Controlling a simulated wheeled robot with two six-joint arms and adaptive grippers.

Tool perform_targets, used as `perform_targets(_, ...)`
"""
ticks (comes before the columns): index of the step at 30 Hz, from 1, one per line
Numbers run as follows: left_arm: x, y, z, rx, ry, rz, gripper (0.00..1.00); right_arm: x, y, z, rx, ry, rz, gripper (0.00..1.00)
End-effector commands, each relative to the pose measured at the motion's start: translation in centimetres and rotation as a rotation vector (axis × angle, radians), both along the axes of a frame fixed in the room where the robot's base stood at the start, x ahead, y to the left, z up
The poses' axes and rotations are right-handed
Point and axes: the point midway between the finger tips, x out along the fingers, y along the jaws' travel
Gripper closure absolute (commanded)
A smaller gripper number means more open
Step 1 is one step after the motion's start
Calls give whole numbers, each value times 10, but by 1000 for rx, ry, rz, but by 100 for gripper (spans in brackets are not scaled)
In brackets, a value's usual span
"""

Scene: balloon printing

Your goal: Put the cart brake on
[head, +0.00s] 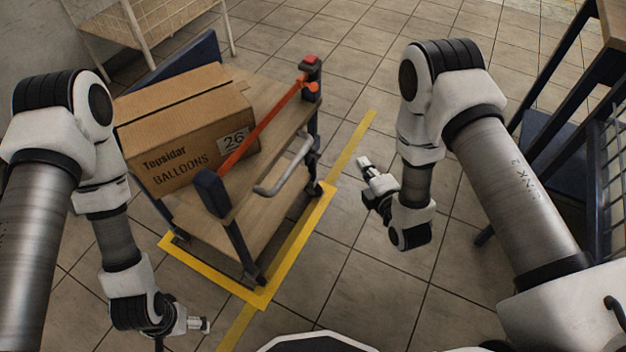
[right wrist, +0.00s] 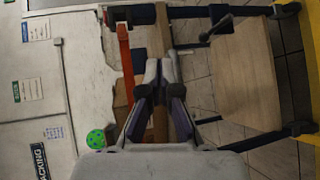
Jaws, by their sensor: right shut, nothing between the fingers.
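The cart (head: 290,150) has wooden shelves and dark posts and stands left of centre in the head view. An orange bar (head: 262,130) runs across its near end between two dark post tops; the far one has a red cap (head: 311,60). A grey bent handle (head: 286,170) sticks out below the bar. I cannot tell which part is the brake. My right gripper (head: 364,164) is shut and empty, right of the cart and apart from it. It also shows in the right wrist view (right wrist: 161,72). My left gripper (head: 204,325) is low at left, its opening unclear.
A cardboard box of balloons (head: 180,130) sits on the cart. Yellow tape (head: 325,215) marks the floor around the cart's near corner. A dark-framed rack (head: 560,130) stands at right. A pale wire-sided table (head: 150,25) stands behind. Tiled floor between cart and rack is clear.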

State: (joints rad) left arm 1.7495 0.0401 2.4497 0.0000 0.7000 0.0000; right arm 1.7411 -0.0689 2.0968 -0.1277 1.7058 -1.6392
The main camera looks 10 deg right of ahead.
Motion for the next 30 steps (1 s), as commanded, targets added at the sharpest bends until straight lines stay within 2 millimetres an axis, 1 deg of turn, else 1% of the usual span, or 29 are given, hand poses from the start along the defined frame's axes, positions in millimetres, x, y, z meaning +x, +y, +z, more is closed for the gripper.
perform_targets(1,0,0,-44,0,0,0,11,9,8,-33,-38,-76,28,100)
perform_targets(3,0,0,-72,0,0,0,11,20,19,-46,-88,-180,59,100)
perform_targets(5,0,0,-97,0,0,0,11,26,28,-58,-117,-257,81,100)
perform_targets(6,0,0,-113,0,0,0,11,30,33,-67,-131,-304,94,100)
perform_targets(8,0,0,-137,0,0,0,11,35,42,-83,-140,-360,108,100)
perform_targets(9,0,0,-154,0,0,0,11,37,47,-94,-139,-390,119,100)
perform_targets(11,0,0,-178,0,0,0,11,40,55,-114,-131,-423,132,100)
perform_targets(12,0,0,-194,0,0,0,11,42,60,-128,-127,-437,141,100)
perform_targets(15,0,0,-233,0,0,0,11,44,71,-165,-122,-454,162,100)
perform_targets(16,0,0,-242,0,0,0,11,45,74,-174,-121,-456,166,100)
perform_targets(18,0,0,-261,0,0,0,11,43,78,-193,-120,-457,176,100)
perform_targets(21,0,0,-276,0,0,0,11,42,82,-210,-119,-454,183,100)
perform_targets(24,0,0,-280,0,0,0,11,42,82,-214,-119,-453,184,100)
perform_targets(30,0,0,-277,0,-1,0,11,41,82,-211,-119,-451,184,100)
